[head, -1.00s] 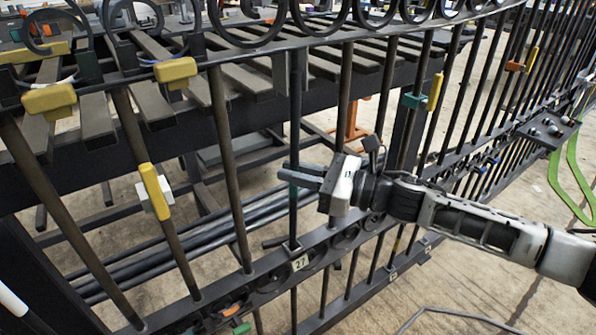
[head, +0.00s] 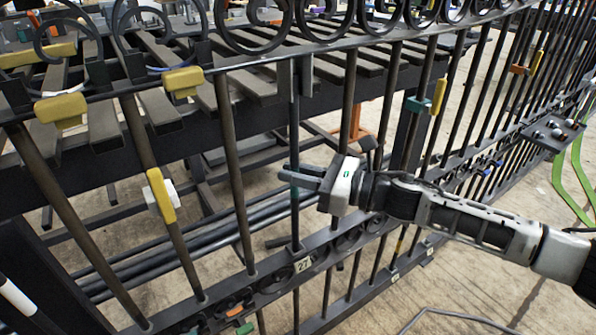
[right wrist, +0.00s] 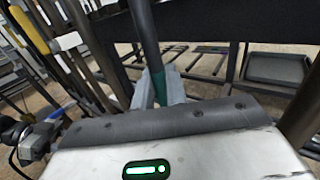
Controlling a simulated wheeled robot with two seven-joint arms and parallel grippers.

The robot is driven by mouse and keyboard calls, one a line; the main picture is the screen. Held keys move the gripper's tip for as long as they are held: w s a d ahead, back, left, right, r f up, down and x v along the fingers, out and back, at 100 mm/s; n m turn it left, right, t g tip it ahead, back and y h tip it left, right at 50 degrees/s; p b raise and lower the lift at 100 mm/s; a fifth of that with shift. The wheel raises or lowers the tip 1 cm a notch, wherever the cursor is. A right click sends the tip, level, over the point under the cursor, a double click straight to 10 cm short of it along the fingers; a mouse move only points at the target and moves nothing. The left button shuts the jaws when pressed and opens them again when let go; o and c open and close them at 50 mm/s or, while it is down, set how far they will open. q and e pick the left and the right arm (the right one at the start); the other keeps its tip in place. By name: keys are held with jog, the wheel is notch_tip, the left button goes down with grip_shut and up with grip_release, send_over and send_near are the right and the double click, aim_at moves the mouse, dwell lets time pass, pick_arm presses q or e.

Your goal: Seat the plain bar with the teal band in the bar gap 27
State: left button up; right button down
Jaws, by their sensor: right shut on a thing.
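The plain bar (head: 295,130) is dark and stands nearly upright at the gate, with its teal band (head: 294,192) at the gripper's fingers. My right gripper (head: 300,180) is shut on the bar around the band. The bar's lower end is at the lower rail beside the label 27 (head: 303,264); I cannot tell if it is inside the socket. Its top is at the upper rail near a grey bracket (head: 285,78), and exact contact is unclear. In the right wrist view the bar (right wrist: 147,40) runs up between the fingers, with teal (right wrist: 174,54) near them. My left gripper is not in view.
Fixed gate bars (head: 232,160) stand on both sides of the held bar. Yellow blocks (head: 183,81) and a yellow and white clip (head: 160,196) are on bars to the left. A teal and yellow clip (head: 437,97) is to the right. A slatted bench (head: 160,110) stands behind the gate.

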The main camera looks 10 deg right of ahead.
jog(key=shift+d+f, duration=0.15)
jog(key=shift+f, duration=0.3)
jog(key=c, duration=1.3)
grip_release()
jog(key=shift+w, duration=0.1)
jog(key=shift+c, duration=0.2)
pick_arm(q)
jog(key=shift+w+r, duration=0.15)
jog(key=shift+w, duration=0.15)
pick_arm(e)
jog(key=shift+r, duration=0.1)
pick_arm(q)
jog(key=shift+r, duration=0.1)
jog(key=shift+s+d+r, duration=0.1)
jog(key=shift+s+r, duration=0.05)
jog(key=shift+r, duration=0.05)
pick_arm(e)
jog(key=v, duration=1.5)
jog(key=shift+s+d, duration=0.3)
